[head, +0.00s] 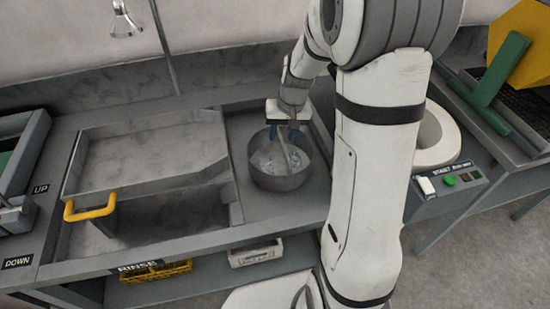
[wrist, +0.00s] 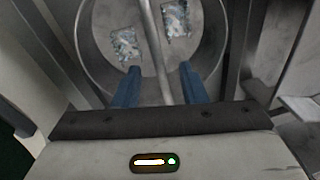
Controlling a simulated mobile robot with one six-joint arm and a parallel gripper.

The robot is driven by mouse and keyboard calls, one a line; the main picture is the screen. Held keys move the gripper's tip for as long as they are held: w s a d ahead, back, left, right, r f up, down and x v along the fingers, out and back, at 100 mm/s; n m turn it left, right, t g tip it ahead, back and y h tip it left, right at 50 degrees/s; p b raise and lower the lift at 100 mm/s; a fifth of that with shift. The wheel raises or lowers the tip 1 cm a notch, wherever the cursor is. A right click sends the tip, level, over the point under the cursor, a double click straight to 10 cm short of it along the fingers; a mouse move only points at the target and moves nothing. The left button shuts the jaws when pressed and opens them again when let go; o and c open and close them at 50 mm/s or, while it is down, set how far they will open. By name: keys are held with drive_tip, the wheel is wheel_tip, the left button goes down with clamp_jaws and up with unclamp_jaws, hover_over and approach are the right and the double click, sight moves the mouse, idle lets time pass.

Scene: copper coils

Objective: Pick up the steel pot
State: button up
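The steel pot (head: 282,182) is round and grey and stands upright on the counter, right of the rinse basin. A thin bar handle (head: 284,152) runs across its mouth, and crumpled pale-blue pieces lie inside. My gripper (head: 283,134) is above the pot's far side, pointing down. In the wrist view, the blue fingers of my gripper (wrist: 159,70) are wide apart. The bar of the pot (wrist: 86,50) passes between them with a gap on each side. Nothing is gripped. Whether the fingertips reach below the bar is unclear.
A metal basin with a yellow handle (head: 90,207) lies to the left. A white ring-shaped opening (head: 438,137) and a panel with a green button (head: 449,181) are to the right. Yellow (head: 155,272) and white (head: 256,253) baskets sit below the counter.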

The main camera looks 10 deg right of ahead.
drive_tip(key=f, duration=0.4)
drive_tip(key=shift+w+a+f, duration=0.1)
drive_tip(key=shift+w+a, duration=0.15)
drive_tip(key=shift+a, duration=0.1)
drive_tip(key=shift+c, duration=0.4)
clamp_jaws()
idle(0.6)
